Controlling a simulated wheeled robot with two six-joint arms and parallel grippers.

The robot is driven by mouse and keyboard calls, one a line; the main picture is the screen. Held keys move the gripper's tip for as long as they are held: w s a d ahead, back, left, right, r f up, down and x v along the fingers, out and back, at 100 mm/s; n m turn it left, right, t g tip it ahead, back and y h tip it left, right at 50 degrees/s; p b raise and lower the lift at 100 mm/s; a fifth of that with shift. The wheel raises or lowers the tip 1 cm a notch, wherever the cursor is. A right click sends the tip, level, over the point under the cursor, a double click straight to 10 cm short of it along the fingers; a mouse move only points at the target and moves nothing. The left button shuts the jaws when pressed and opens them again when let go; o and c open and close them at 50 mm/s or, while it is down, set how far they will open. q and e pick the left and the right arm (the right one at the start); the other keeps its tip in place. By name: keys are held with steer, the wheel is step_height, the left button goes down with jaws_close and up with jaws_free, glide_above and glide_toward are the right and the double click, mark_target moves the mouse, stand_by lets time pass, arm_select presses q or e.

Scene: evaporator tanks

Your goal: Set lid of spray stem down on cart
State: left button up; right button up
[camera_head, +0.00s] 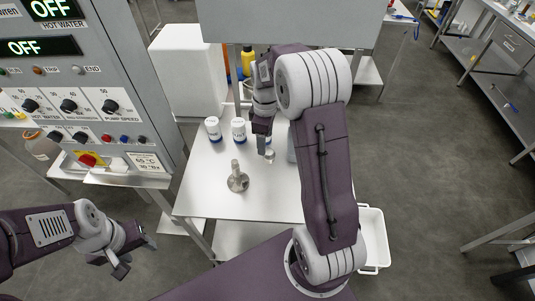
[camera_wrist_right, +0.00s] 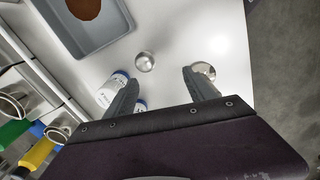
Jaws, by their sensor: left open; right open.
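A metal piece with a short upright post on a round base (camera_head: 238,180) stands on the white cart top (camera_head: 205,185). A smaller shiny metal piece (camera_head: 270,156) shows close to my right gripper (camera_head: 264,146). I cannot tell for sure which is the lid of the spray stem. In the right wrist view, my right gripper (camera_wrist_right: 159,77) is open, with nothing held between its fingers. A round shiny metal piece (camera_wrist_right: 145,62) lies beyond the fingertips, and another (camera_wrist_right: 205,71) is partly behind one finger. My left gripper (camera_head: 136,256) is open and empty, low at the left, away from the cart.
White jars (camera_head: 213,129) stand at the cart's back. A grey tray (camera_wrist_right: 110,42) holding a brown disc shows in the wrist view. The control panel (camera_head: 85,80) rises left of the cart. The cart's front left is bare.

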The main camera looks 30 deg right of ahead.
steer(key=s+a+f+m, duration=0.1)
steer(key=s+a+m, duration=0.3)
steer(key=s, duration=0.4)
steer(key=s+a+f+m+t, duration=0.1)
steer(key=s+a+m, duration=0.3)
steer(key=s, duration=0.4)
steer(key=shift+a+f+m+b, duration=0.2)
steer(key=shift+f+m+b, duration=0.15)
steer(key=shift+m, duration=0.45)
